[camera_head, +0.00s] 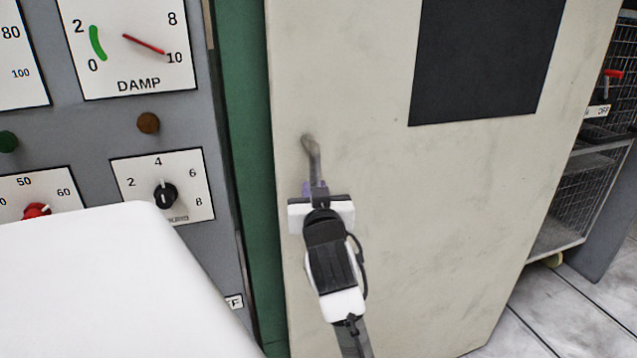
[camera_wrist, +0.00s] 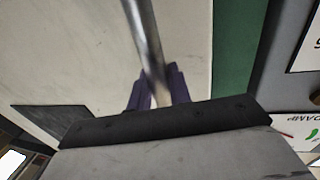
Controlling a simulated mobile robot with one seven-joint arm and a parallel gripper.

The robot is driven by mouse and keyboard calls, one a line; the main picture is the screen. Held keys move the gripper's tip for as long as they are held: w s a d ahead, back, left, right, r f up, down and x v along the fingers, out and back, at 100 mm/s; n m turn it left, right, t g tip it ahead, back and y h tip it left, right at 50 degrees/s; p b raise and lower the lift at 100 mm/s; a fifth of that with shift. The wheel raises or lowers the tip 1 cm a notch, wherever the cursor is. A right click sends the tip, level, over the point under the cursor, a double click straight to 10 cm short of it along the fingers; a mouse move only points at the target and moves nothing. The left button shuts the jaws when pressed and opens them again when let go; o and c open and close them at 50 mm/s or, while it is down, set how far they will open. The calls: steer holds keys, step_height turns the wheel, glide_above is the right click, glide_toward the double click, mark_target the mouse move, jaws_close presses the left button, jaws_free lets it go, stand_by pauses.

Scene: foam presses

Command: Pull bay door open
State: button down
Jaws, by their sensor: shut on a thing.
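The bay door (camera_head: 440,200) is a tall cream panel with a dark rectangular window (camera_head: 485,60) near its top. A grey metal bar handle (camera_head: 311,153) stands on the door near its left edge. My gripper (camera_head: 318,187) is at the handle, with its purple fingers shut around the bar. In the wrist view the handle (camera_wrist: 146,40) runs down between the purple fingers (camera_wrist: 155,92). The lower part of the handle is hidden behind my gripper. A green strip (camera_head: 250,160) shows along the door's left edge; I cannot tell how far the door stands open.
A grey control panel (camera_head: 90,130) with a DAMP dial (camera_head: 130,45) and knobs stands left of the door. A wire-mesh cart (camera_head: 590,190) stands to the right. Pale tiled floor (camera_head: 560,315) is clear at the lower right.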

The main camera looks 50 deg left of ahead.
steer(key=c, duration=1.3)
jaws_free()
steer(key=shift+s, duration=0.1)
steer(key=shift+c, duration=0.2)
steer(key=b+v, duration=1.3)
steer(key=shift+s+d, duration=0.2)
steer(key=shift+d, duration=0.05)
